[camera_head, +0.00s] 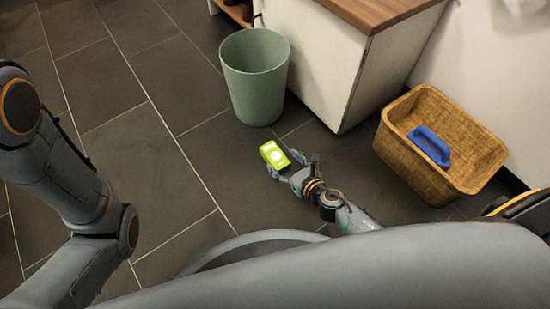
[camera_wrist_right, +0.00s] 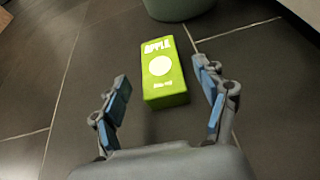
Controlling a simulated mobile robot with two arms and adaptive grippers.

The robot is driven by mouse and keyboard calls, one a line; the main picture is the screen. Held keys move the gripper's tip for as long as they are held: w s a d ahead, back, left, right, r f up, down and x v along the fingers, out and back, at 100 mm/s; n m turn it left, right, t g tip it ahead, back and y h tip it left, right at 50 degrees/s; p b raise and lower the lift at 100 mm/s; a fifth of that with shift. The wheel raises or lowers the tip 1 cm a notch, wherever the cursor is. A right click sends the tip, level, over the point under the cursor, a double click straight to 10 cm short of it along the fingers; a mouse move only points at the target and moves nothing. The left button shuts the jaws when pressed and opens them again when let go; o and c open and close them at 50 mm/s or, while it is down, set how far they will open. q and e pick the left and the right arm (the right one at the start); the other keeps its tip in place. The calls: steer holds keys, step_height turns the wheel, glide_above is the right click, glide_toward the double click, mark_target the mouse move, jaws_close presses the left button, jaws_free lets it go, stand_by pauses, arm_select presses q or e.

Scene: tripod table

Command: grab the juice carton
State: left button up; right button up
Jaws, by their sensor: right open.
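The juice carton (camera_head: 273,154) is a small bright green box with white lettering and a white circle, on the dark tiled floor in the head view. In the right wrist view the carton (camera_wrist_right: 163,68) reads "APPLE" and sits just beyond the fingertips, between their lines. My right gripper (camera_head: 292,168) is close to the carton in the head view; its fingers (camera_wrist_right: 164,80) are spread wide with nothing between the pads. Whether a finger touches the carton cannot be told. My left arm shows at the left of the head view, but its gripper is out of view.
A green bin (camera_head: 256,80) stands on the floor just beyond the carton. A white cabinet (camera_head: 315,60) with a wooden top is to its right. A wicker basket (camera_head: 410,150) holding a blue object (camera_head: 429,146) stands at the right. The floor on the left is clear.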

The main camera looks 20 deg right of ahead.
mark_target(278, 158)
steer(key=b+x, duration=0.1)
steer(key=x, duration=0.1)
steer(key=b+x, duration=0.1)
steer(key=x, duration=0.2)
steer(key=shift+s+f, duration=0.25)
steer(key=shift+f, duration=0.15)
steer(key=shift+w+a+f, duration=0.15)
steer(key=shift+w, duration=0.35)
steer(key=c, duration=0.9)
